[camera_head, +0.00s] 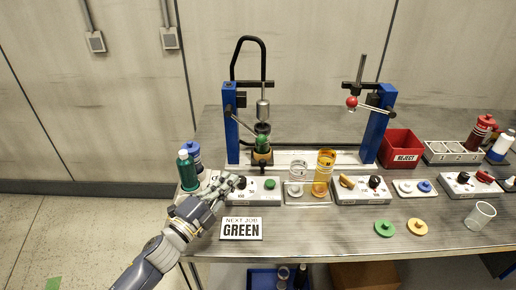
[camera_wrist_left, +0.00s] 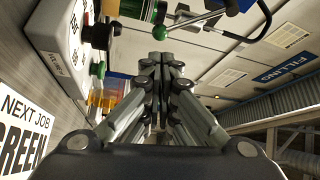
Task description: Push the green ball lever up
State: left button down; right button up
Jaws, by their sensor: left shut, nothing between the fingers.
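My left gripper (camera_head: 238,180) is shut and empty, low and to the left of the ball, in front of the left control box (camera_head: 256,195). In the left wrist view the shut fingertips (camera_wrist_left: 160,60) point ahead, apart from a metal rod (camera_wrist_left: 198,20) above them. My right gripper is out of view.
Green and blue bottles (camera_head: 187,170) stand left of my gripper. A sign reading NEXT JOB GREEN (camera_head: 241,229) lies in front. An amber cylinder (camera_head: 324,172) stands to the right. The right stand (camera_head: 377,125) carries a red ball (camera_head: 352,103). A red reject bin (camera_head: 401,146) is farther right.

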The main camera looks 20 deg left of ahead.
pick_arm(q)
jog(key=p, duration=0.2)
send_near(263, 143)
jog(key=p+x, duration=0.1)
jog(key=x, duration=0.4)
jog(key=shift+s+r, duration=0.1)
jog(key=shift+r, duration=0.1)
jog(key=shift+w+d, duration=0.2)
jog(key=shift+w, duration=0.6)
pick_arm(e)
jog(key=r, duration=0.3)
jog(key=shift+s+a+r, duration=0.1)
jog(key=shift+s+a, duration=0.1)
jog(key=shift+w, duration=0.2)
